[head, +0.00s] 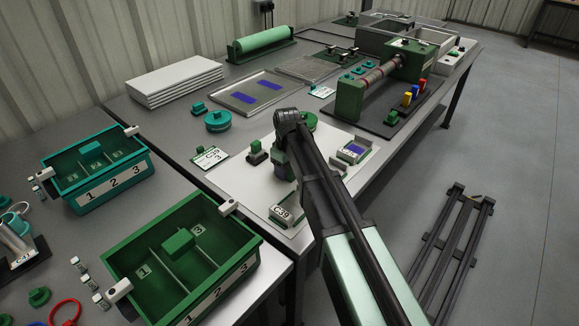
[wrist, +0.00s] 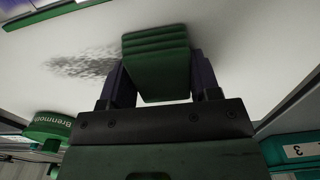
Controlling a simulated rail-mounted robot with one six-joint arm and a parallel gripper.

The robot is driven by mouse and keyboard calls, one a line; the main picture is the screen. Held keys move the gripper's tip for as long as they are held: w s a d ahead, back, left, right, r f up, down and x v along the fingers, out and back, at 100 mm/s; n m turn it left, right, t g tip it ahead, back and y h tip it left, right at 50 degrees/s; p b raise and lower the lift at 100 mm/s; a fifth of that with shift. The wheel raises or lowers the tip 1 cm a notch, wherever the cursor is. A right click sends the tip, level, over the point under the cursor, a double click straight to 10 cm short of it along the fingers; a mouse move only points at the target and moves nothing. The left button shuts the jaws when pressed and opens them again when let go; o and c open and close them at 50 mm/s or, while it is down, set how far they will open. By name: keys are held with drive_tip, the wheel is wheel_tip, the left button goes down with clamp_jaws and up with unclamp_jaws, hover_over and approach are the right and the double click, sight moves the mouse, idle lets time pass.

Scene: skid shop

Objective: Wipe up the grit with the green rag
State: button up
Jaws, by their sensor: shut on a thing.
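My gripper (wrist: 159,84) is shut on the green rag (wrist: 155,52), a folded, ribbed green block held between its two dark purple fingers in the wrist view. A grey speckled patch of grit (wrist: 82,66) lies on the white board just left of the rag in that view. I cannot tell whether the rag touches the board. In the head view my gripper (head: 283,170) is low over the white board (head: 258,192) and mostly behind my arm. The rag and grit cannot be made out there.
On the board stand a small green-and-black block (head: 256,153), a grey tray with a purple insert (head: 353,151) and a C39 holder (head: 286,213). Green (head: 244,277) and teal (head: 123,176) divided bins stand at left. A green roller machine (head: 350,98) stands behind at right.

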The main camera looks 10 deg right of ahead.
drive_tip(key=shift+w+d, duration=1.15)
drive_tip(key=shift+d, duration=0.15)
drive_tip(key=shift+w+d, duration=2.35)
drive_tip(key=shift+d, duration=0.15)
drive_tip(key=shift+w+d, duration=1.2)
drive_tip(key=shift+d, duration=0.1)
wheel_tip(320, 180, up, 6)
drive_tip(key=p, duration=0.6)
wheel_tip(320, 180, up, 3)
drive_tip(key=p, duration=0.3)
drive_tip(key=shift+f, duration=0.1)
